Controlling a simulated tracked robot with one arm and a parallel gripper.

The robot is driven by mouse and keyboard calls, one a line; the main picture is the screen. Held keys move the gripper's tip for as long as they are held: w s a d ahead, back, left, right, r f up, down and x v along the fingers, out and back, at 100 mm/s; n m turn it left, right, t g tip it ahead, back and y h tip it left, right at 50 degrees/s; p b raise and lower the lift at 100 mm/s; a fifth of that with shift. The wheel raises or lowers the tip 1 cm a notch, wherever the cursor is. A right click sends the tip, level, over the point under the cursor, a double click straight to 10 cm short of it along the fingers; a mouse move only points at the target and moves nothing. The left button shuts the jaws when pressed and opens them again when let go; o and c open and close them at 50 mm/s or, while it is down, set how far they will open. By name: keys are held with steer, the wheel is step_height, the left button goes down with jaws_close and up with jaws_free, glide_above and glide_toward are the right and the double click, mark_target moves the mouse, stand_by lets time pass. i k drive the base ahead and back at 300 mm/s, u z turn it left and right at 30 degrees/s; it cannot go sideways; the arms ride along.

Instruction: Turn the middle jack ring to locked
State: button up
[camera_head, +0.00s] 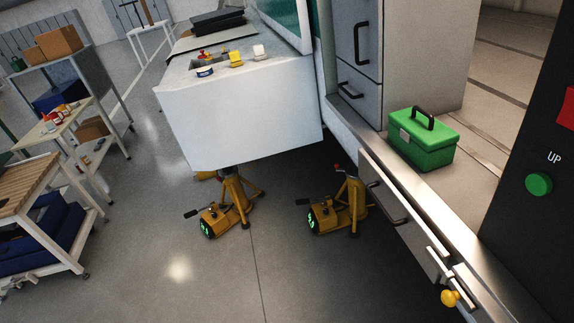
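Two yellow jacks stand on the grey floor under the white helicopter body: a left jack (236,200) and a right jack (352,205). Each has a round dark face with green marks low at its front, the left face (207,229) and the right face (312,220). A short dark handle sticks out to the left of each. A bit of yellow shows behind the left jack, mostly hidden. I cannot tell which jack is the middle one, or read the ring positions. My gripper is not in view.
The white nose (240,120) overhangs the left jack. A green toolbox (423,139) sits on the cabin floor at right. A dark panel with a green UP button (539,184) stands far right. Workbenches (30,200) line the left. The floor between is clear.

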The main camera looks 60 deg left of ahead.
mark_target(349, 173)
steer(key=u, duration=1.5)
steer(key=i, duration=1.75)
steer(key=z, duration=0.05)
